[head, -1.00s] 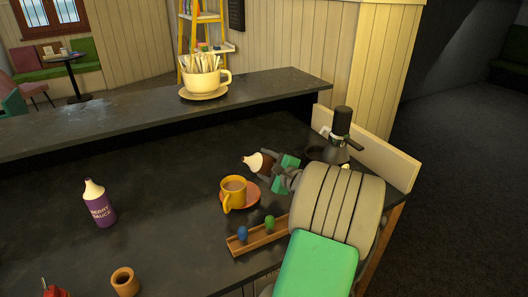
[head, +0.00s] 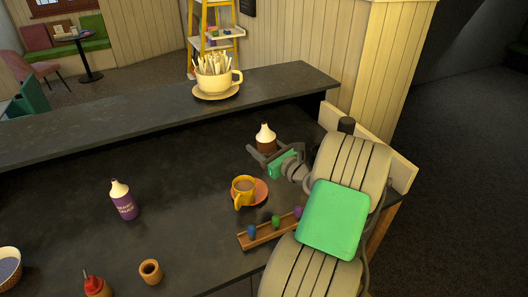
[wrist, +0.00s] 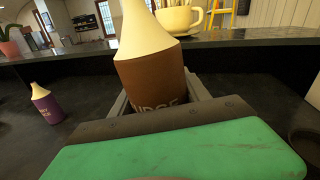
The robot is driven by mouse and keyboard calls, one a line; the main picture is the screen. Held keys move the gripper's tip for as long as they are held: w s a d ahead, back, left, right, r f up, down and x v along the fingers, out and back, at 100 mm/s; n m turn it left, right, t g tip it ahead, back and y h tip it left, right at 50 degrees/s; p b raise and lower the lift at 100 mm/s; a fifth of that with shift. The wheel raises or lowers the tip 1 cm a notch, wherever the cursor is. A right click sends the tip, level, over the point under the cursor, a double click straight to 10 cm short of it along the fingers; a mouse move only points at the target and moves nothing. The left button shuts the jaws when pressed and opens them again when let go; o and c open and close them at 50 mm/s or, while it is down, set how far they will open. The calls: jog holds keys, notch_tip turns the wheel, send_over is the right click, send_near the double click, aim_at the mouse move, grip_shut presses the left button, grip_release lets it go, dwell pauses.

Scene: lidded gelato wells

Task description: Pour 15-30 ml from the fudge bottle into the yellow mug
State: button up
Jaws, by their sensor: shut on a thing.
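The fudge bottle (head: 265,139), brown with a cream cone top, stands about upright in my gripper (head: 264,151). In the wrist view the fudge bottle (wrist: 155,75) sits between the jaws, its label partly hidden by the gripper. My gripper is shut on it. I cannot tell whether the bottle's base touches the counter.
A purple berry sauce bottle (head: 123,200) stands left. A wooden rack (head: 262,236) with coloured pieces lies in front of the mug. A raised ledge (head: 150,118) runs behind.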

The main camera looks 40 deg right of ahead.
jog(key=s+d+r+m, duration=0.1)
jog(key=d+r, duration=0.3)
jog(key=d, duration=0.1)
jog(key=shift+s+r, duration=0.15)
jog(key=shift+r, duration=0.05)
dwell(0.4)
jog(key=shift+s+f, duration=0.1)
jog(key=shift+s, duration=0.05)
